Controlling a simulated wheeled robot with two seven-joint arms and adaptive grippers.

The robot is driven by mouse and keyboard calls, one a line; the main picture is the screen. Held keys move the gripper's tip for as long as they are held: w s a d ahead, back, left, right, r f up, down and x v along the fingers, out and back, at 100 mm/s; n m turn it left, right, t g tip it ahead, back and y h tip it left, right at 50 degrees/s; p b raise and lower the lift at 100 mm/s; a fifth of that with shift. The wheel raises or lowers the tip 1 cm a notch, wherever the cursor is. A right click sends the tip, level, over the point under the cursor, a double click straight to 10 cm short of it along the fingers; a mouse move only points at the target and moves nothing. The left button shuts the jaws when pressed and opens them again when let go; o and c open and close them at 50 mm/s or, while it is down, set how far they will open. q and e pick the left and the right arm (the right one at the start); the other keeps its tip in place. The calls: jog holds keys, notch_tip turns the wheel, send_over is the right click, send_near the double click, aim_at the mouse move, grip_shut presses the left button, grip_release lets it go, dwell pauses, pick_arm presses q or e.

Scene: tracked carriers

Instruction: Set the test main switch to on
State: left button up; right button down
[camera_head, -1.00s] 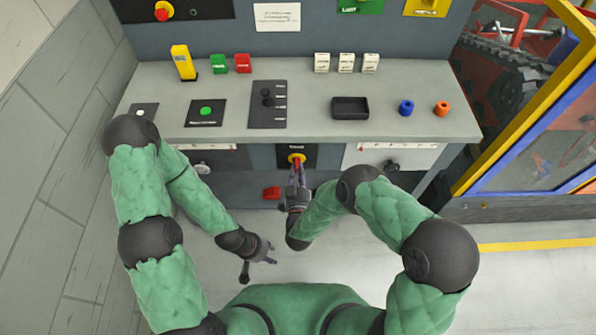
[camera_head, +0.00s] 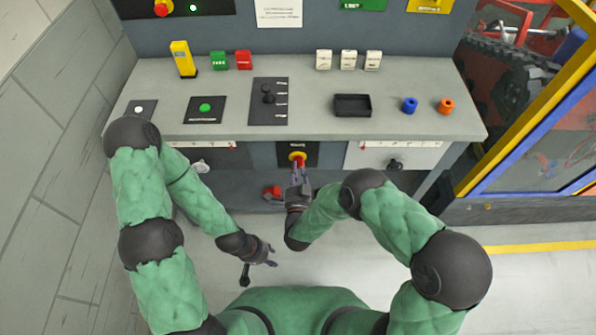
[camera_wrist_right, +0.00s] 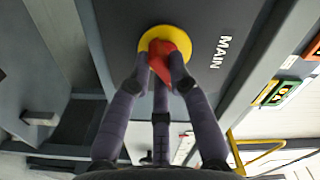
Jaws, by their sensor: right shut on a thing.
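The main switch is a red handle (camera_head: 298,161) on a yellow ring (camera_head: 297,155), set in a dark plate (camera_head: 284,154) on the front of the desk. In the right wrist view the red handle (camera_wrist_right: 160,56) stands out from the yellow ring (camera_wrist_right: 178,32), beside the word MAIN. My right gripper (camera_head: 298,173) is shut on the red handle; its fingers close round it in the wrist view (camera_wrist_right: 160,75). Part of the handle is hidden by the fingers. My left gripper (camera_head: 260,265) is open and empty, low in front of the desk, away from the switch.
A red pedal-like thing (camera_head: 272,192) lies below. A yellow-framed barrier (camera_head: 530,105) stands at right.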

jog(key=m+b, duration=0.1)
jog(key=m, duration=0.5)
jog(key=shift+w+r+m+b, duration=0.1)
jog(key=shift+m+b, duration=0.25)
jog(key=shift+m, duration=0.05)
dwell(0.4)
jog(key=c, duration=1.1)
grip_release()
jog(key=shift+c, duration=0.2)
jog(key=shift+a, duration=0.1)
jog(key=s, duration=0.7)
jog(key=shift+s, duration=0.3)
